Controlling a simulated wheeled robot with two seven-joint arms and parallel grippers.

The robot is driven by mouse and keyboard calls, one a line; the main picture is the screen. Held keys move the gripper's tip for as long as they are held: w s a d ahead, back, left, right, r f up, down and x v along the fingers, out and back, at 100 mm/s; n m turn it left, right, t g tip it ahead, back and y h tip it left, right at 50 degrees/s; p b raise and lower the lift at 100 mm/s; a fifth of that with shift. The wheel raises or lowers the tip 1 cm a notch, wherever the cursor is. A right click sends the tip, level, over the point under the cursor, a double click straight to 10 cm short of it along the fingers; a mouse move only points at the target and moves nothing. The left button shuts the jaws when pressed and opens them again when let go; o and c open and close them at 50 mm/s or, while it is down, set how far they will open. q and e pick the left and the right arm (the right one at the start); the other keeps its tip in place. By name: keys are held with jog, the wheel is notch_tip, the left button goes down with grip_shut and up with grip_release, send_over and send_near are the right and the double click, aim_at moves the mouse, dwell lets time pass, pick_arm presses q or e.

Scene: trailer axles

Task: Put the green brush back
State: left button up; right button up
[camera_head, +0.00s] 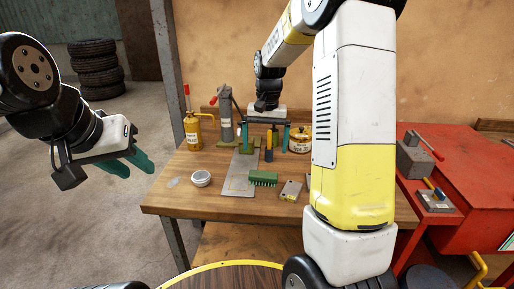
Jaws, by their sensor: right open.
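The green brush (263,177) lies on the wooden workbench, bristles toward the front, beside the right edge of a flat grey metal plate (241,172). My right gripper (266,135) is above the back of the bench, behind the brush in the picture, with its teal fingers apart and pointing down. Nothing shows held in it. Upright tools with blue and yellow handles (269,148) show between its fingers; I cannot tell their depth. My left gripper (131,164) is off the left side of the bench in the air, with no object seen in it; its finger gap is unclear.
A round tin (201,178) and a small metal plate (291,190) lie nearer. My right arm hides the bench's right part. A red bench (470,170) stands right.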

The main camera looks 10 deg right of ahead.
jog(key=s+a+r+n+t+y, duration=0.1)
jog(key=s+r+n+t, duration=0.15)
jog(key=s+r, duration=0.8)
jog(key=s+a+r+n+t, duration=0.1)
jog(key=s+r+t, duration=0.1)
jog(key=s, duration=1.1)
jog(key=shift+s+a+t+y, duration=0.3)
jog(key=shift+t+y, duration=0.1)
jog(key=shift+t, duration=0.35)
